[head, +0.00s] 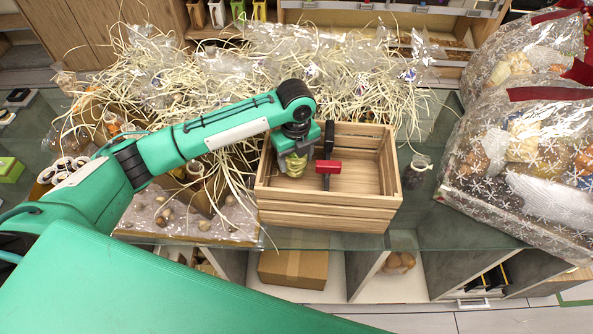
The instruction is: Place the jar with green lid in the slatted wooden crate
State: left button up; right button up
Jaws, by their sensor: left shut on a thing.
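The slatted wooden crate (330,206) stands on the glass counter in the middle of the view, open at the top. My left gripper (294,152) reaches in from the left over the left part of the crate. It is shut on the jar with green lid (294,167), a clear jar with yellowish-green contents. The jar is upright within the crate's opening; I cannot tell whether it touches the floor. The gripper largely hides its lid.
A red and black item (328,168) shows at the crate, just right of the jar. Shredded straw and clear wrap (215,75) crowd the counter behind and left. Wrapped hampers (530,150) stand at right. A small dark jar (417,170) is beside the crate's right wall.

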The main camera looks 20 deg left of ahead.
pick_arm(q)
notch_tip(320, 180, down, 3)
jog(key=shift+r, duration=0.1)
notch_tip(320, 180, down, 4)
jog(key=shift+p, duration=0.55)
jog(key=shift+f, duration=0.2)
jog(key=o, duration=1.2)
jog(key=shift+f, duration=0.1)
